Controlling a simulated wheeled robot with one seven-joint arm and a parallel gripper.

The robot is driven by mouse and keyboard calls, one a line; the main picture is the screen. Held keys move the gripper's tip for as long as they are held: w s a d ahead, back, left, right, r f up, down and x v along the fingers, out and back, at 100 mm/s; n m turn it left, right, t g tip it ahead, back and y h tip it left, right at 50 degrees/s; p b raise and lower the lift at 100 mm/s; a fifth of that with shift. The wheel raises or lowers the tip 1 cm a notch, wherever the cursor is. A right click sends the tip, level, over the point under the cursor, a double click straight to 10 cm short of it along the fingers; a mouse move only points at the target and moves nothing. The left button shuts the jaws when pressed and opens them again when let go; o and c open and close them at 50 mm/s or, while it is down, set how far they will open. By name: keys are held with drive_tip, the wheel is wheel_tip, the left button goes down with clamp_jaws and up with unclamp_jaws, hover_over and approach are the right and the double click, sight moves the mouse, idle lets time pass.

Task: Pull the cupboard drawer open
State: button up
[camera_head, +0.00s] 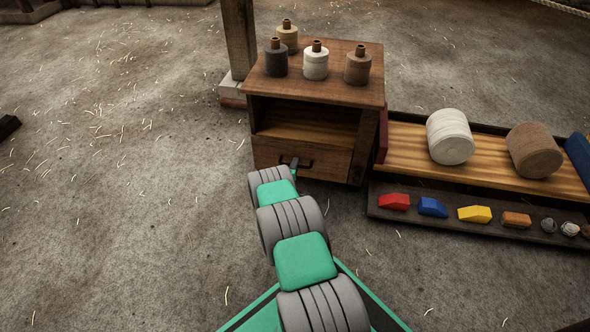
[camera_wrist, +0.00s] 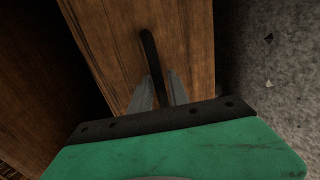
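The brown wooden cupboard (camera_head: 262,86) stands upright in the head view, with an open shelf space above its drawer (camera_head: 332,161). The drawer front looks flush with the cupboard. A dark bar handle (camera_head: 308,163) is on the drawer front, partly covered by my arm. My gripper (camera_head: 294,165) is at the handle. In the wrist view, the black handle (camera_wrist: 149,47) runs down the wooden drawer front (camera_wrist: 191,45) and in between my two grey fingers (camera_wrist: 160,85). One finger is close on each side. Whether they press on the handle I cannot tell.
To the right, a low wooden bench (camera_head: 487,165) bears large rolls (camera_head: 450,137), with a dark tray (camera_head: 455,228) of small coloured pieces in front. A post (camera_head: 238,40) stands behind left.

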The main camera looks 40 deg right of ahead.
drive_tip(key=shift+c, duration=0.2)
clamp_jaws()
idle(1.2)
